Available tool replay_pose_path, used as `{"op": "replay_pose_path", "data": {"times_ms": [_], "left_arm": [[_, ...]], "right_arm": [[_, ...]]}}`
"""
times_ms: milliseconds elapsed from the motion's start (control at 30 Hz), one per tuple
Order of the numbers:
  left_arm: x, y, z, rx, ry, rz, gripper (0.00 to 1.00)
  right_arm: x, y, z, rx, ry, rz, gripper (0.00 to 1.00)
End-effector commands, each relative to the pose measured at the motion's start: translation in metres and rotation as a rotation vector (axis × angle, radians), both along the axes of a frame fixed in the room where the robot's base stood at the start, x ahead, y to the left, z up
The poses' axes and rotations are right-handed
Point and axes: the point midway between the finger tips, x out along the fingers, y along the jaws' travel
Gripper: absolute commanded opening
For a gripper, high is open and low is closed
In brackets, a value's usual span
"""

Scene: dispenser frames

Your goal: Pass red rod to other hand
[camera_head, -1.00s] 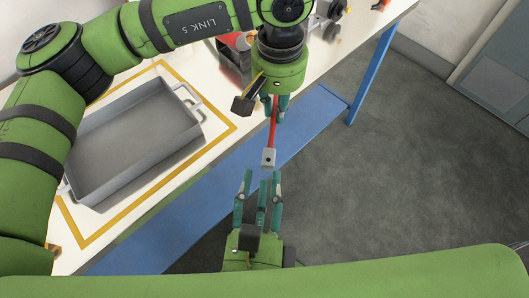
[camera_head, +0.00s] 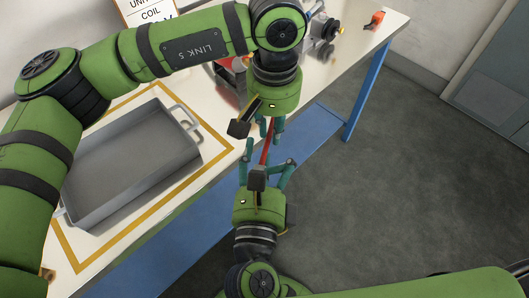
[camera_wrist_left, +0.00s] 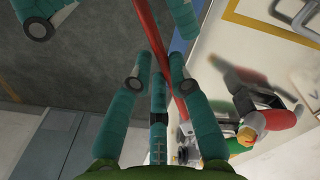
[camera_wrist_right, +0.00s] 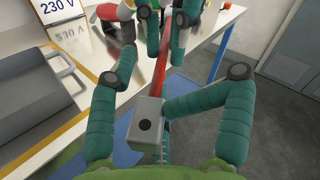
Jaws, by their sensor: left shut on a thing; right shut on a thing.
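The red rod (camera_head: 266,146) is held between my two grippers, off the table's front edge. It also shows in the left wrist view (camera_wrist_left: 150,28) and the right wrist view (camera_wrist_right: 162,68). A grey block (camera_wrist_right: 148,122) with a dark hole sits on its end by my right gripper. My left gripper (camera_head: 272,132) comes from above and is shut on the rod's far part. My right gripper (camera_head: 266,160) comes from below, its fingers closed around the rod near the grey block. The exact finger contact is partly hidden in the head view.
A grey tray (camera_head: 75,207) stands on the white table inside a yellow outline. A sign (camera_head: 148,12) stands at the back. Red-and-grey devices (camera_head: 325,30) and an orange item (camera_head: 374,18) sit along the table. Open floor lies to the right.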

Motion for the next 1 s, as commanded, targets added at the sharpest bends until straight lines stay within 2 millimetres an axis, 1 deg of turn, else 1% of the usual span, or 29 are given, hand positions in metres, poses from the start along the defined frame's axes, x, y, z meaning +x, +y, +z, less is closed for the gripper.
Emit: {"op": "replay_pose_path", "data": {"times_ms": [33,100,333,367,400,433,767,867,1000], "left_arm": [[-0.002,-0.003,0.002,-0.009,0.005,-0.003,0.00],[-0.002,-0.003,0.002,-0.010,0.005,-0.003,0.00],[-0.003,-0.004,0.002,-0.011,0.004,-0.003,0.00],[-0.003,-0.004,0.002,-0.011,0.004,-0.003,0.27],[-0.003,-0.004,0.002,-0.011,0.004,-0.004,0.43],[-0.002,-0.004,0.002,-0.010,0.004,-0.004,0.51],[-0.001,-0.002,0.002,-0.005,0.001,-0.001,0.51],[0.000,-0.002,0.008,-0.005,0.000,0.000,0.51],[0.000,-0.002,0.027,-0.005,-0.002,0.000,0.51]], "right_arm": [[0.000,0.002,-0.002,0.000,0.005,0.007,0.24],[0.000,0.003,-0.002,0.000,0.005,0.007,0.00],[-0.001,0.003,-0.002,0.000,0.005,0.010,0.00],[-0.001,0.003,-0.002,0.000,0.005,0.010,0.00],[-0.001,0.003,-0.002,0.000,0.005,0.010,0.00],[-0.001,0.003,-0.002,0.000,0.004,0.009,0.00],[-0.001,0.001,-0.001,0.000,0.001,0.004,0.00],[-0.001,0.001,0.000,0.000,0.001,0.003,0.00],[-0.001,0.001,0.000,0.000,0.001,0.003,0.00]]}}
